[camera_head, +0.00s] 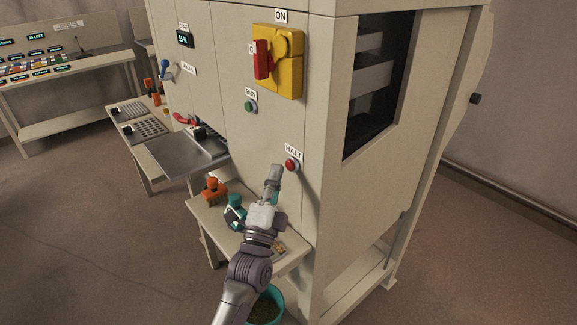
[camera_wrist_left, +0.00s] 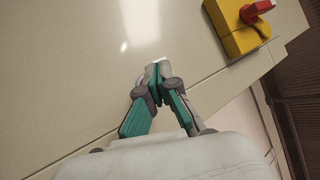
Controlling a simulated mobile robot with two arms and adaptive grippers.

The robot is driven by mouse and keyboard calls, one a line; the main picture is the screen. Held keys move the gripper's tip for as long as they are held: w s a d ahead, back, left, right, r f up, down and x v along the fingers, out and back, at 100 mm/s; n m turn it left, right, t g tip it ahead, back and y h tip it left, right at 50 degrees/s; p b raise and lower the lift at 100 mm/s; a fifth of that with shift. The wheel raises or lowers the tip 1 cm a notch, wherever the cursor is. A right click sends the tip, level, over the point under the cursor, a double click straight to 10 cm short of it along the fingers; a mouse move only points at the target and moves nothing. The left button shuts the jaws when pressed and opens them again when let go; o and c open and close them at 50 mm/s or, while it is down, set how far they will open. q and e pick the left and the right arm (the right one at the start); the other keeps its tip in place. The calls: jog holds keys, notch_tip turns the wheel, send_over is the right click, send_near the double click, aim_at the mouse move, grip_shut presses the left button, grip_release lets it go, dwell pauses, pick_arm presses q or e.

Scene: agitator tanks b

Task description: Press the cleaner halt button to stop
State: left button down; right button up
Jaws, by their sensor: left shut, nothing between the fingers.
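The red halt button (camera_head: 292,165) sits on the beige machine's front panel, just under a white HALT label (camera_head: 293,152). My left gripper (camera_head: 276,168) is shut and empty, with its fingertips just left of the button in the head view. Whether it touches the panel cannot be told. My right gripper is in neither view.
A yellow switch with a red handle (camera_head: 277,60) is above on the panel; it also shows in the left wrist view (camera_wrist_left: 240,22). A green RUN button (camera_head: 250,107) is nearby. Orange and teal tools stand on a low shelf (camera_head: 298,246); a teal bucket (camera_head: 277,292) is below.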

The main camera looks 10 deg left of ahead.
pick_arm(q)
jog(key=shift+w+d, duration=0.1)
jog(key=shift+w, duration=0.05)
dwell(0.7)
jog(key=shift+w+d, duration=0.15)
jog(key=shift+w, duration=0.05)
jog(key=shift+w+d, duration=0.25)
jog(key=shift+w, duration=0.1)
dwell(0.8)
jog(key=shift+s+a, duration=0.1)
jog(key=shift+s, duration=0.05)
jog(key=shift+s+a, duration=0.4)
jog(key=shift+s, duration=0.15)
jog(key=s+a+p, duration=0.1)
jog(key=s, duration=0.1)
jog(key=s+a+p, duration=0.1)
jog(key=s+a, duration=0.1)
jog(key=shift+p, duration=0.3)
dwell(0.3)
